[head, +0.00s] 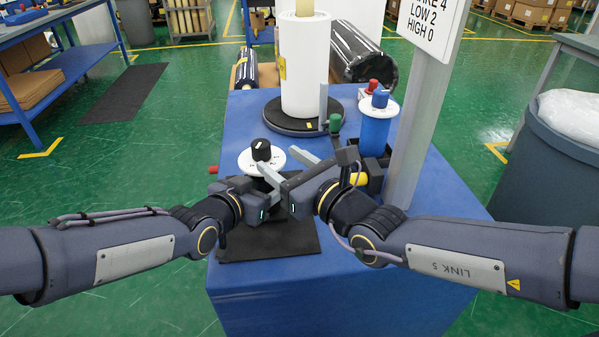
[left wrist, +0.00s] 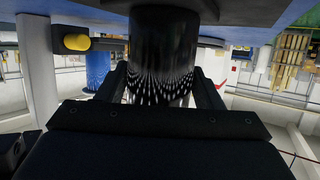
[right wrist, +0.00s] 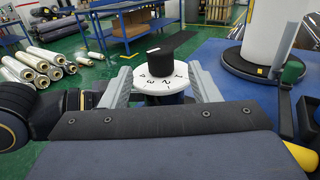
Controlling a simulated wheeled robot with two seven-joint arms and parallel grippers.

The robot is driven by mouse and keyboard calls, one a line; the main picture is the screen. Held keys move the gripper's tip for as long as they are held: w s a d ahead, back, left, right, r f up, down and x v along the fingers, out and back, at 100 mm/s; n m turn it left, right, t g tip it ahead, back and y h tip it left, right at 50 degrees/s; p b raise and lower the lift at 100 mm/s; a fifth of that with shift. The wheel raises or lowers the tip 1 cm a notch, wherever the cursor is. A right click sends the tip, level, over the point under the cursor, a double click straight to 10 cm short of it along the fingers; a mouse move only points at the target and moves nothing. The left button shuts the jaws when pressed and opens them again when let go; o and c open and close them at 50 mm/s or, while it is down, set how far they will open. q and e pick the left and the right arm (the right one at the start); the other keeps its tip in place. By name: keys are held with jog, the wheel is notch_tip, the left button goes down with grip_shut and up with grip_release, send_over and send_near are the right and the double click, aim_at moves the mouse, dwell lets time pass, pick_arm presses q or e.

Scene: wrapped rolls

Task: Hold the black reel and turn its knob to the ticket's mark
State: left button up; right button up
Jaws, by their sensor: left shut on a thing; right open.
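The black reel (left wrist: 163,55) fills the middle of the left wrist view, with pale speckles on its side. My left gripper (left wrist: 163,92) is shut on it, with a finger on each side. In the head view, a white dial (head: 246,163) with a black knob (head: 262,149) tops the reel. My right gripper (head: 279,161) is open, its fingers pointing at the dial from the right. In the right wrist view, the knob (right wrist: 160,60) shows between and beyond the fingers, above dial numbers including 4, 3, 2 and 1. The ticket (head: 430,27) reads "LOW 2" and "HIGH 0" under a cut-off line ending in 4.
A blue reel (head: 375,133) with a blue knob stands right of my right gripper, near the grey post (head: 412,130). A large white roll (head: 303,65) stands behind on a black disc. A black mat (head: 285,242) lies on the blue table (head: 330,285) below my grippers.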

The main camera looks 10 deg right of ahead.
jog(key=shift+v, duration=2.25)
jog(key=shift+c, duration=0.3)
